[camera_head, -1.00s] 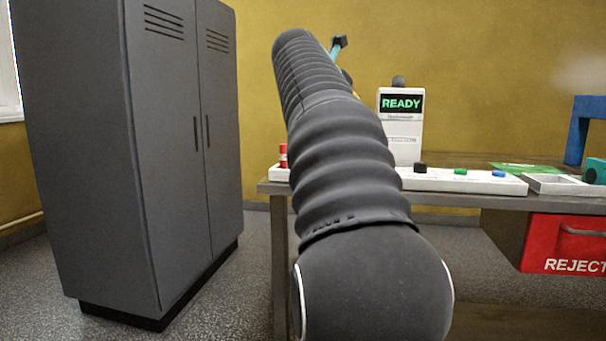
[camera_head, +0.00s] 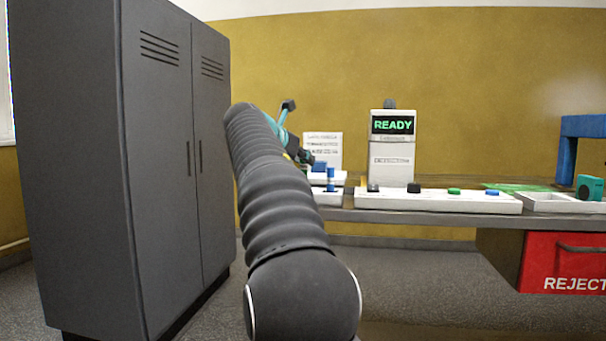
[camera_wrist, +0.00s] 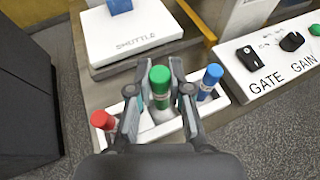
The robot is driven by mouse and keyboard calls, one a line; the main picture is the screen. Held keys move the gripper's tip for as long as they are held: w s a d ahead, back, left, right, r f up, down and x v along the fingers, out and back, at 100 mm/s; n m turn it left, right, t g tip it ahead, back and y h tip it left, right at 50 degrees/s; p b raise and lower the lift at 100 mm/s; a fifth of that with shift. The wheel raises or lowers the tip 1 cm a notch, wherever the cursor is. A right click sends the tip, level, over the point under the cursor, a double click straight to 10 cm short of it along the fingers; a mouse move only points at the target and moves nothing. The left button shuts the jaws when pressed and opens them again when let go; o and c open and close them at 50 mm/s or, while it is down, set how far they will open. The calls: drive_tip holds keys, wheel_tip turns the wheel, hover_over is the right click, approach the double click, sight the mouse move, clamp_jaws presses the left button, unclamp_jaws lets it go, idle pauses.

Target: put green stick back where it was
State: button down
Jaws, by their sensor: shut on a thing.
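The green stick (camera_wrist: 160,82) stands upright between the fingers of my gripper (camera_wrist: 159,92) in the wrist view. My gripper is shut on it. It is over the middle of a small white rack (camera_wrist: 228,99), between a red stick (camera_wrist: 103,121) on the left and a blue stick (camera_wrist: 211,78) on the right. I cannot tell whether its lower end sits in the rack. In the head view my gripper (camera_head: 305,157) is beside the blue stick (camera_head: 331,178); the green and red sticks are hidden there.
A white block marked SHUTTLE (camera_wrist: 135,35) with a blue piece (camera_wrist: 120,5) lies beyond the rack. A control panel (camera_head: 437,199) with knobs marked GATE and GAIN is to the right, before a READY display (camera_head: 393,124). A grey cabinet (camera_head: 165,150) stands left.

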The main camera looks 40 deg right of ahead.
drive_tip(key=shift+f+b, duration=0.55)
drive_tip(key=shift+f, duration=0.9)
drive_tip(key=shift+f, duration=0.2)
drive_tip(key=c, duration=1.1)
unclamp_jaws()
drive_tip(key=shift+a+r, duration=0.25)
drive_tip(key=shift+r, duration=0.05)
drive_tip(key=p+v, duration=0.1)
drive_tip(key=v, duration=1)
drive_tip(key=shift+s+a+r, duration=0.15)
drive_tip(key=shift+s+a, duration=0.05)
drive_tip(key=shift+a, duration=0.05)
